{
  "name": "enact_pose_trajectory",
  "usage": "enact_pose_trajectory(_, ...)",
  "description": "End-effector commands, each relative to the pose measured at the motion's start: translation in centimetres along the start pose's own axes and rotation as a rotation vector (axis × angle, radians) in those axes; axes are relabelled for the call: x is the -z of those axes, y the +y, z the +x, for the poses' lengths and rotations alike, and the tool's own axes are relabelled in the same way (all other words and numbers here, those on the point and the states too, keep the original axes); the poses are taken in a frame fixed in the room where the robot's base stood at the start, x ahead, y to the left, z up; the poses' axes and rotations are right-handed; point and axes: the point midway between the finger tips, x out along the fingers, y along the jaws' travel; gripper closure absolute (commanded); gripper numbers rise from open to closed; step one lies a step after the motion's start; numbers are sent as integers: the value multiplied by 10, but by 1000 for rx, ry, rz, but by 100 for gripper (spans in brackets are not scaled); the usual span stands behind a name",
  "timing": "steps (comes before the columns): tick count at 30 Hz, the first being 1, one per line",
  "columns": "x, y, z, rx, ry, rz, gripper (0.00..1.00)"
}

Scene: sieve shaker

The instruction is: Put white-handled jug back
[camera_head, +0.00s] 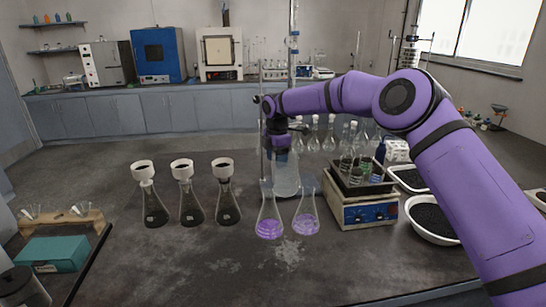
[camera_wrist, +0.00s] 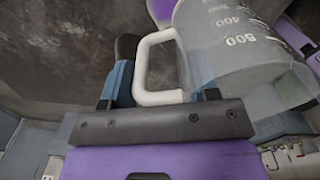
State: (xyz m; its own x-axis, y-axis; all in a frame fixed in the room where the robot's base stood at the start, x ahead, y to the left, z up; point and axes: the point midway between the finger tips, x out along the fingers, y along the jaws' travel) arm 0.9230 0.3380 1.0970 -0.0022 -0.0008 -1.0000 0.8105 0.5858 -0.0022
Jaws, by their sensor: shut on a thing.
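The white-handled jug (camera_head: 286,178) is clear, with a graduated scale. In the head view it is upright behind two flasks of purple liquid. I cannot tell whether its base touches the bench. In the wrist view the jug body (camera_wrist: 235,50) shows the marks 400 and 500, and its white handle (camera_wrist: 145,72) reaches toward my fingers. My gripper (camera_head: 282,150) is at the jug's upper part, pointing down, and is shut on the handle. In the wrist view one dark fingertip (camera_wrist: 126,47) shows beside the handle; the other is mostly hidden.
Two purple-liquid flasks (camera_head: 269,226) (camera_head: 306,222) stand just in front of the jug. Three flasks with white funnels (camera_head: 185,200) stand left. A shaker with a blue panel (camera_head: 365,212) stands close right, carrying flasks. More glassware is behind. Bench between funnels and jug is bare.

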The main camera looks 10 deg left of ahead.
Motion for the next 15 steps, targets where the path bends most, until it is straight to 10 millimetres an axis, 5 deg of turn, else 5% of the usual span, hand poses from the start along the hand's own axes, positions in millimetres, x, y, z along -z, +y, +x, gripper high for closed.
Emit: enact_pose_trajectory(15, -37, -56, 15, -1, -2, 328, 94)
